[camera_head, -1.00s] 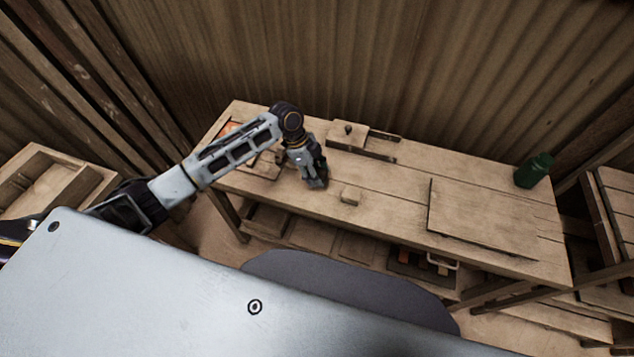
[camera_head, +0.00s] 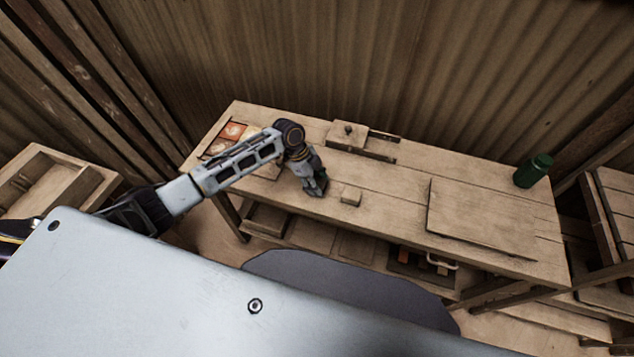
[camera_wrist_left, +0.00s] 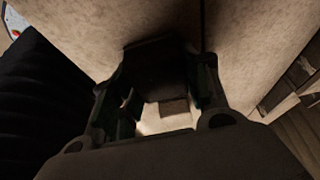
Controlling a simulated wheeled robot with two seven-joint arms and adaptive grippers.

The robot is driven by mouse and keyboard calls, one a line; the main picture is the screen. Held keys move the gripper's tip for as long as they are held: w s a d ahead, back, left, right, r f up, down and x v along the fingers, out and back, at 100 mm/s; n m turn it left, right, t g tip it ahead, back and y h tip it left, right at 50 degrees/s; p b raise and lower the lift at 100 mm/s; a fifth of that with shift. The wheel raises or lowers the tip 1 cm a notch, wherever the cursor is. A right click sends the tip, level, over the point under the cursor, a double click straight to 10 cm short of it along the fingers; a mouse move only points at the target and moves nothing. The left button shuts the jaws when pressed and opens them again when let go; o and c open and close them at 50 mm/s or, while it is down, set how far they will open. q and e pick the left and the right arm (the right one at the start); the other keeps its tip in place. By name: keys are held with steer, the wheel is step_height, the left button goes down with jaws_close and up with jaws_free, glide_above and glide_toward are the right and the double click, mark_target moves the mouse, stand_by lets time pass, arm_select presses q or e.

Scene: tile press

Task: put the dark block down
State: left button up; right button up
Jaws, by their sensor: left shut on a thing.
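My left gripper (camera_head: 316,190) points down at the workbench (camera_head: 390,190), left of a small light wooden block (camera_head: 350,196) and apart from it. In the left wrist view its fingers (camera_wrist_left: 160,115) are shut on a dark block (camera_wrist_left: 158,80), seen from above in deep shadow. In the head view the block is hardly told apart from the dark fingertips, low at the bench top. I cannot tell whether its underside touches the wood. My right gripper is not in view.
A tray with orange tiles (camera_head: 229,133) lies at the bench's left end. A wooden fixture with a dark knob (camera_head: 348,130) stands at the back. A flat board (camera_head: 480,218) and a green bottle (camera_head: 533,171) are at the right.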

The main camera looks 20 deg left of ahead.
arm_select(q)
steer(key=shift+s+f, duration=0.15)
steer(key=shift+f, duration=0.35)
steer(key=o, duration=0.7)
steer(key=shift+o, duration=1.3)
steer(key=shift+f, duration=0.1)
steer(key=shift+v, duration=0.75)
steer(key=b+v, duration=0.1)
steer(key=v, duration=1)
steer(key=shift+r, duration=0.3)
steer(key=shift+d, duration=0.1)
